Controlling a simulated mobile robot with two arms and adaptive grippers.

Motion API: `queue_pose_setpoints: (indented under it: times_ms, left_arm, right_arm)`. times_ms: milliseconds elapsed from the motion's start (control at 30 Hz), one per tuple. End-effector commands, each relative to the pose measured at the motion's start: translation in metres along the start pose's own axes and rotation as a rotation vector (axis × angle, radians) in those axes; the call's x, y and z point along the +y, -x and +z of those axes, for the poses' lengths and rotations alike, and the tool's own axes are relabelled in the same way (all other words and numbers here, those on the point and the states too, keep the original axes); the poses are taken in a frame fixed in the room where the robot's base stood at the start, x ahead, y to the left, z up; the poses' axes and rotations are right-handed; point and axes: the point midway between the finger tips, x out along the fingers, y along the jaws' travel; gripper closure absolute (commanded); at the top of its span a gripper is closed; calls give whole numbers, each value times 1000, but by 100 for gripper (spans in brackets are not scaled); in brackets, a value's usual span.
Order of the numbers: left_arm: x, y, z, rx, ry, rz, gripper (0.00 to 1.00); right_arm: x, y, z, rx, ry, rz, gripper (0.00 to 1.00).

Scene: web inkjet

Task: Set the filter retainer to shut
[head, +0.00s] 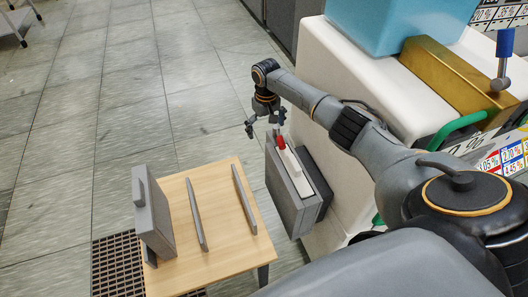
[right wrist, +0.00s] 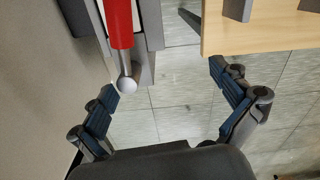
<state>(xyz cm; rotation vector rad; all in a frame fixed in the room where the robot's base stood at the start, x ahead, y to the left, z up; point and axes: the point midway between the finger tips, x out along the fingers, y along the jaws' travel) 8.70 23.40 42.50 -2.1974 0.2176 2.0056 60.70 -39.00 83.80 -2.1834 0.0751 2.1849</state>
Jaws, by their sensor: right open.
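The filter retainer appears to be the red-handled lever (head: 281,143) with a pale bar along the top of a grey filter box (head: 291,198) on the white machine's side. In the right wrist view its red grip (right wrist: 119,22) ends in a silver rod and round tip, nearer the left finger than the right one. My right gripper (head: 265,123) is open and empty, just beyond the red end in the head view. In the right wrist view its fingers (right wrist: 163,82) are spread wide, and I see no clear contact with the lever. My left gripper is out of view.
A light wooden table (head: 220,222) stands left of the filter box, with grey upright plates and a grey panel (head: 152,217) on it. The white machine (head: 325,75) carries a blue container (head: 385,22). A floor grate (head: 115,262) lies by the table. Open tiled floor lies beyond.

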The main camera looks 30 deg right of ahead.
Motion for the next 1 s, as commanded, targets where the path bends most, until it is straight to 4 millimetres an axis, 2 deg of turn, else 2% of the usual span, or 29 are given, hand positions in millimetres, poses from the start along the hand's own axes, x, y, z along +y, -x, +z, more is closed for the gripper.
queue_pose_setpoints:
  times_ms: [67,133,333,1000]
  left_arm:
    - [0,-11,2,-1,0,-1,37]
    - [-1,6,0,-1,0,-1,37]
    - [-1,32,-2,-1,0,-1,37]
    - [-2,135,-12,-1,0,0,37]
  right_arm:
    - [-9,-4,-6,2,-55,-1,0]
    - [-9,14,-6,1,-68,-1,0]
    - [-8,38,-5,-1,-66,-1,0]
    - [-8,138,-5,-1,-65,-1,0]
